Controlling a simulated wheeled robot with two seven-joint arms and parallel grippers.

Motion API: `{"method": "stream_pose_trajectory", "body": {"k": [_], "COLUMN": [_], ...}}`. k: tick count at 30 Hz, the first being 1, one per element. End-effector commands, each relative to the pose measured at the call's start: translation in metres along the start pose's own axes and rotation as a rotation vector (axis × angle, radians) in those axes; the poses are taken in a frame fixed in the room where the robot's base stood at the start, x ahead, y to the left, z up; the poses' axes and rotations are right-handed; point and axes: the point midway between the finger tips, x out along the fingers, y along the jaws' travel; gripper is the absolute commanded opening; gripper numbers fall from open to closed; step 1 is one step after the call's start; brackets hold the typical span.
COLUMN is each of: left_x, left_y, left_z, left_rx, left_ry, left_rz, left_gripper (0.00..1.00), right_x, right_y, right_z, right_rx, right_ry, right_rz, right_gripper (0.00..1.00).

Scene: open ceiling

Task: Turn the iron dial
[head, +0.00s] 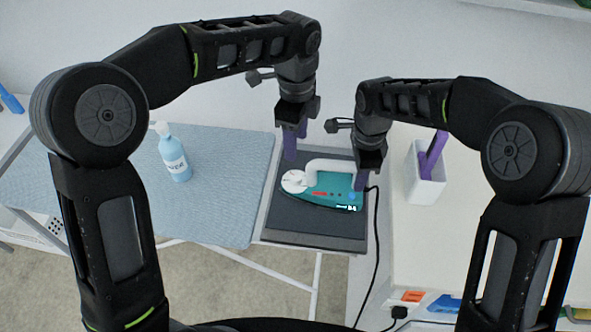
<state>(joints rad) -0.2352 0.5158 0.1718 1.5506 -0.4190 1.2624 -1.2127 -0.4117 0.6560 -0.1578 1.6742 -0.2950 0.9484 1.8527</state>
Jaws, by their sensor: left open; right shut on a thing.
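The iron (328,187) has a teal body, a white handle and a small lit display, and lies on a dark board. A white round dial (293,182) sits on its left part. My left gripper (294,148), with purple fingers, is open and empty above and behind the dial, apart from it. My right gripper (362,181) is shut on the iron at the right end of its handle. The exact contact is partly hidden by the gripper.
The dark board (305,228) is at the end of a blue ironing board (225,190). A light blue spray bottle (174,155) stands on its left. A white holder (426,178) with a purple item stands on the right counter. A black cord (375,250) hangs beside the board.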

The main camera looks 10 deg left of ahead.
Motion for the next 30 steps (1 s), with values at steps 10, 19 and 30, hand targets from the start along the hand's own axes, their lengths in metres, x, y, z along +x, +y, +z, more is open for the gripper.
{"method": "stream_pose_trajectory", "body": {"k": [10,19,30], "left_x": [-0.001,-0.001,0.028], "left_y": [0.001,0.001,0.002], "left_z": [0.000,0.000,0.000], "left_rx": [0.442,0.455,0.454], "left_ry": [-0.013,-0.013,-0.012], "left_rz": [0.003,0.003,0.007], "left_gripper": [0.52,0.52,0.52], "right_x": [0.001,0.001,0.001], "right_y": [0.000,0.000,0.000], "right_z": [-0.001,-0.001,-0.001], "right_rx": [0.000,0.000,0.000], "right_ry": [0.001,0.001,0.001], "right_rz": [0.000,0.000,0.000], "right_gripper": [0.00,0.00,0.00]}}
